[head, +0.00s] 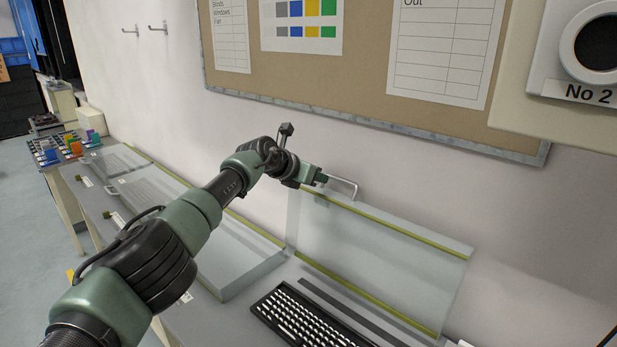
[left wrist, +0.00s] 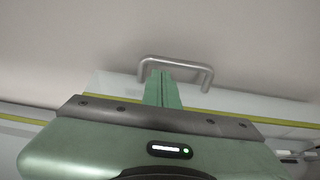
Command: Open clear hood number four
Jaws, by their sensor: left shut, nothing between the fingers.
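A clear hood with yellow-green edge strips (head: 380,240) stands raised, close to upright against the wall, behind a dark keyboard (head: 305,318). No number is readable on it. Its metal bar handle (head: 346,183) is at the top edge; the left wrist view shows the handle (left wrist: 190,66) just past my fingers. My left gripper (head: 323,178) is at this top edge by the handle. Its green fingers (left wrist: 161,88) are together and empty; I cannot tell whether they touch the bar. My right gripper is in neither view.
More clear hoods (head: 240,255) lie lowered along the bench to the left. A corkboard (head: 370,75) hangs above the raised hood. A panel marked No 2 (head: 570,92) is at upper right. Colored blocks (head: 75,147) stand on the far left table.

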